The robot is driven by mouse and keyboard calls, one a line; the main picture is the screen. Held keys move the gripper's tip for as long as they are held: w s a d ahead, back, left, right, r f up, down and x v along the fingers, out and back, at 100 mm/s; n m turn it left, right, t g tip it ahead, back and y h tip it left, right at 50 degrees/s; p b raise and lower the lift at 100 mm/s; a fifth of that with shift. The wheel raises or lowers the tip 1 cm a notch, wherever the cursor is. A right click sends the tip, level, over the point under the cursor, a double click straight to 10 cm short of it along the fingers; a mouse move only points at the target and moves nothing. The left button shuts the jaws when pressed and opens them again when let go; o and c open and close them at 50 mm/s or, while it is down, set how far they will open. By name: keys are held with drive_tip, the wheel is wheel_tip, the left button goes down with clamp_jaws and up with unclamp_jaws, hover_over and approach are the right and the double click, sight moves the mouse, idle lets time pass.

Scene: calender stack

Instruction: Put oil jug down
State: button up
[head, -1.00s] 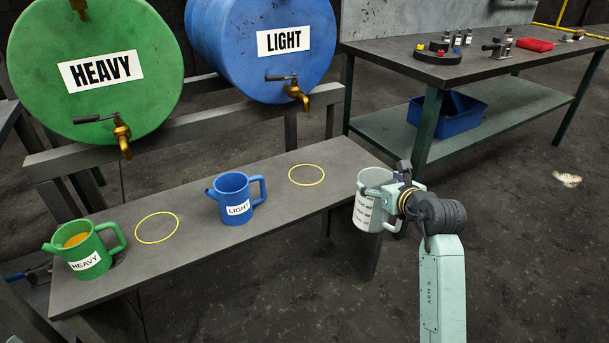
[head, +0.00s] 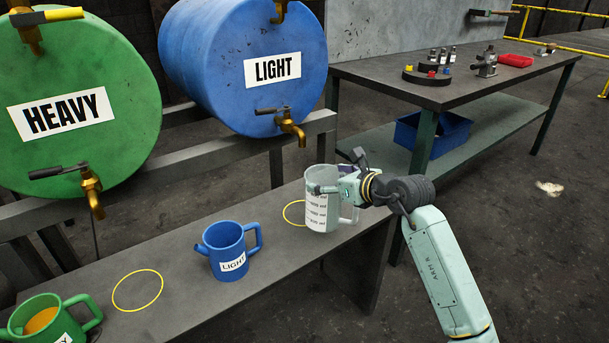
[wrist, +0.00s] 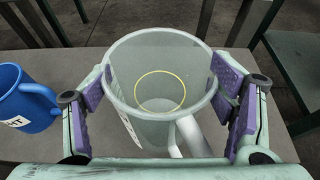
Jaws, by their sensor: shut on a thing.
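My gripper (head: 322,189) is shut on a clear measuring jug (head: 319,215) with printed marks and a handle at its right. The wrist view shows the jug (wrist: 160,105) upright and empty-looking between the two purple-padded fingers (wrist: 165,90). A yellow ring (head: 293,212) on the bench shows partly behind the jug in the head view, and through it in the wrist view (wrist: 160,90). I cannot tell for sure whether the jug touches the bench. A blue jug labelled LIGHT (head: 226,249) stands on the bench to its left, and a green jug with amber oil (head: 56,318) stands farther left.
Another yellow ring (head: 138,290) lies bare between the blue and green jugs. The green HEAVY barrel (head: 75,150) and blue LIGHT barrel (head: 240,95) have taps (head: 291,128) overhanging the bench's back. A workbench (head: 450,88) with small parts stands at the back right.

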drive_tip(key=p+x, duration=0.2)
drive_tip(key=x, duration=0.8)
drive_tip(key=shift+w+a+r, duration=0.2)
drive_tip(key=shift+w+r, duration=0.05)
drive_tip(key=shift+w, duration=0.05)
drive_tip(key=shift+f, duration=0.2)
drive_tip(key=o, duration=1.7)
drive_tip(key=shift+o, duration=0.2)
